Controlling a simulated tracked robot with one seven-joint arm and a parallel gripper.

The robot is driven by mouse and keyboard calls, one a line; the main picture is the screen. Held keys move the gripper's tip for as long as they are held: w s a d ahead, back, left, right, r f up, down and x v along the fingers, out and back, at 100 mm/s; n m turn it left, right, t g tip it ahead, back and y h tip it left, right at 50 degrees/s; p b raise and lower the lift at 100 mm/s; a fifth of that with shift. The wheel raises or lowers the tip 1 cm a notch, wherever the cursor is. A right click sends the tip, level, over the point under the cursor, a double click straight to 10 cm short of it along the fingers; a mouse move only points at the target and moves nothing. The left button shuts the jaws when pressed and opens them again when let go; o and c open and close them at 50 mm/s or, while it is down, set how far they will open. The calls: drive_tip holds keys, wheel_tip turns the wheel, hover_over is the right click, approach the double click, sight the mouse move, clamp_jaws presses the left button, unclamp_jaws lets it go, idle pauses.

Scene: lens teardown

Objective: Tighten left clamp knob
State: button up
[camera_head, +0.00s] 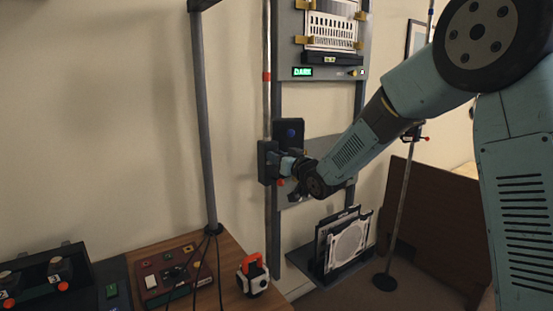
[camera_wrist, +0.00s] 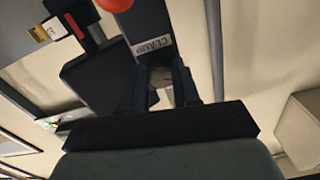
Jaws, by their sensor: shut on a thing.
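The left clamp (camera_head: 266,160) is a dark block on the left upright post, at the middle of the head view. In the wrist view its dark body (camera_wrist: 150,22) carries a white label that seems to read "CLAMP". My gripper (camera_head: 284,165) reaches the clamp from the right. In the wrist view my gripper (camera_wrist: 160,72) has its two dark fingers shut on the left clamp knob (camera_wrist: 161,78), a small pale brownish part below the label. The fingers hide most of the knob. An orange-red ball (camera_wrist: 115,3) shows above, at the top edge of the wrist view.
A dark panel with a blue spot (camera_head: 290,132) stands just behind my gripper. A lit green display (camera_head: 302,72) is above. A rack (camera_head: 335,270) with framed plates is below. An orange-and-white device (camera_head: 253,277) sits on the wooden table (camera_head: 232,255). A grey pole (camera_head: 203,120) stands left.

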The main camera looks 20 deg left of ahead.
drive_tip(key=m, duration=0.6)
drive_tip(key=shift+d+m, duration=0.15)
drive_tip(key=shift+m, duration=0.15)
drive_tip(key=m, duration=0.3)
drive_tip(key=shift+m, duration=1.8)
drive_tip(key=o, duration=0.8)
drive_tip(key=shift+o, duration=1.3)
drive_tip(key=shift+r, duration=0.1)
drive_tip(key=shift+s, duration=0.15)
